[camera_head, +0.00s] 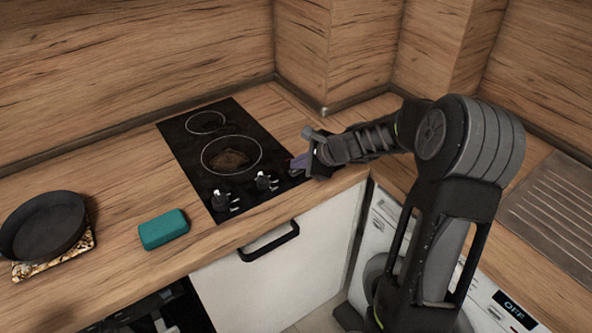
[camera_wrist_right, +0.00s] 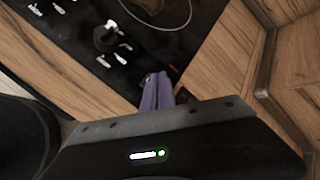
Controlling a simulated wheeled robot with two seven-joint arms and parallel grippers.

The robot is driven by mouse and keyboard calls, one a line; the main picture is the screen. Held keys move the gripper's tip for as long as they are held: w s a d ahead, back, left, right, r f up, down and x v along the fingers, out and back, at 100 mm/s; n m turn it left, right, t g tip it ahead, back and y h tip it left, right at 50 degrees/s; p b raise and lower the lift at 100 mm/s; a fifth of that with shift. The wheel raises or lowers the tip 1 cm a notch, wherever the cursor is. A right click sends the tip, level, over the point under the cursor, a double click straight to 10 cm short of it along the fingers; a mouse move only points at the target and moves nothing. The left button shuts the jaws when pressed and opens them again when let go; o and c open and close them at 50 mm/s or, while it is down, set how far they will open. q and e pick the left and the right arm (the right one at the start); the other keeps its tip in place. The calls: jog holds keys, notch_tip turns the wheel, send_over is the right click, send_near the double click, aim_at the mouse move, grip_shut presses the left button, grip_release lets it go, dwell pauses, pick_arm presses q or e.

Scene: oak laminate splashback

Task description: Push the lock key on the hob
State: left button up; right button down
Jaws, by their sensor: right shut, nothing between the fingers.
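The black hob (camera_head: 183,149) is set into the wooden worktop, with two ring zones and two knobs near its front edge. My right gripper (camera_head: 297,164) is at the hob's right front corner, its purple fingers shut with nothing between them. In the right wrist view the shut fingers (camera_wrist_right: 157,84) point at the hob surface (camera_wrist_right: 70,22), close to its edge. A knob (camera_wrist_right: 107,38) with small white marks stands beyond them. I cannot make out the lock key; the fingertips may cover it. My left gripper is not in view.
A teal block (camera_head: 163,229) lies on the worktop left of the hob. A dark pan (camera_head: 42,226) stands on a patterned mat (camera_head: 24,270) further left. A wooden wall corner (camera_head: 325,100) rises behind the right side. A drawer handle (camera_head: 268,241) sticks out below the worktop.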

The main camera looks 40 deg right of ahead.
aim_at(299, 172)
jog(key=shift+f, duration=0.15)
dwell(0.4)
jog(key=shift+r+p, duration=0.35)
jog(key=shift+r, duration=0.3)
notch_tip(299, 172, up, 6)
jog(key=p, duration=0.5)
